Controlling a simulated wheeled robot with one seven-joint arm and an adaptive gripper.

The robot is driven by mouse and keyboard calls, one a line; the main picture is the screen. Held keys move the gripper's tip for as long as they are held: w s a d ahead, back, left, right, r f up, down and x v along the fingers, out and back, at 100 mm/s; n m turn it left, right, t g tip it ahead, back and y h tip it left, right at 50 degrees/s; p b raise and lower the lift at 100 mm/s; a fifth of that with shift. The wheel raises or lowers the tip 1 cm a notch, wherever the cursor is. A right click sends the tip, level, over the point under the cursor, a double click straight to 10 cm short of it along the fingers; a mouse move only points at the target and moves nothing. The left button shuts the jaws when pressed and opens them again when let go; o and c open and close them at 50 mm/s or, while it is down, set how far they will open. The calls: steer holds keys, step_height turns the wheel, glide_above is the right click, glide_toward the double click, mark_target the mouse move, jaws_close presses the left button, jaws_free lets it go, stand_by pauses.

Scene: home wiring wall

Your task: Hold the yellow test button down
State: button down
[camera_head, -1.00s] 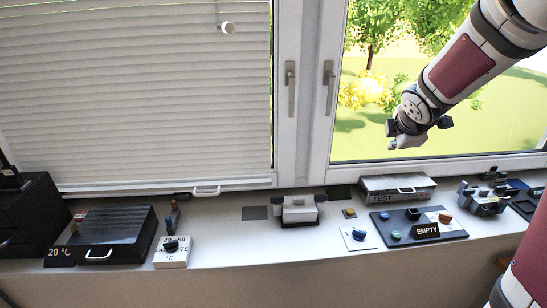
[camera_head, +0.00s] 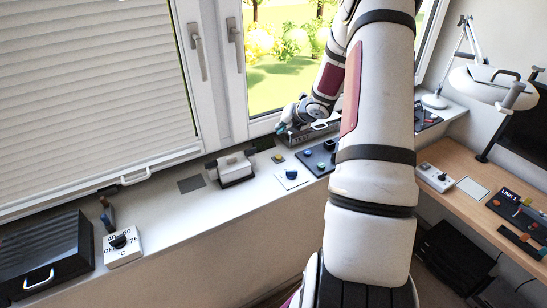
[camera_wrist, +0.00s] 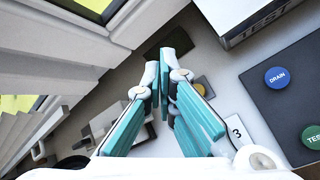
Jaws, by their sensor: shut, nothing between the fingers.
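The yellow button (camera_head: 278,158) sits on a small dark plate on the window sill, in front of the TEST box. In the wrist view the yellow button (camera_wrist: 201,87) shows just right of the fingertips, partly covered by the right finger. My gripper (camera_head: 283,128) is above the sill by the window, close to the TEST box. In the wrist view its teal fingers (camera_wrist: 163,80) are shut with nothing between them. They appear apart from the button; their height above it is hard to judge.
The TEST box (camera_wrist: 262,18) stands close to the fingers. A dark panel (camera_wrist: 264,105) holds a blue DRAIN button and a green button. A blue knob (camera_head: 291,173) sits on a white plate. A grey device (camera_head: 234,168) stands left. Bare sill lies between them.

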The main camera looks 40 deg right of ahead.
steer(key=shift+f, duration=0.1)
steer(key=b, duration=0.6)
glide_above(280, 156)
step_height(280, 156, down, 7)
steer(key=shift+w+d+f, duration=0.15)
steer(key=shift+f, duration=0.05)
steer(key=shift+f+b, duration=0.45)
steer(key=shift+f, duration=0.15)
steer(key=shift+f, duration=0.1)
stand_by(0.8)
steer(key=shift+f, duration=0.3)
steer(key=shift+f+b, duration=0.45)
stand_by(1.6)
steer(key=shift+r, duration=0.1)
stand_by(1.8)
steer(key=shift+r+p, duration=0.7)
steer(key=shift+r, duration=0.1)
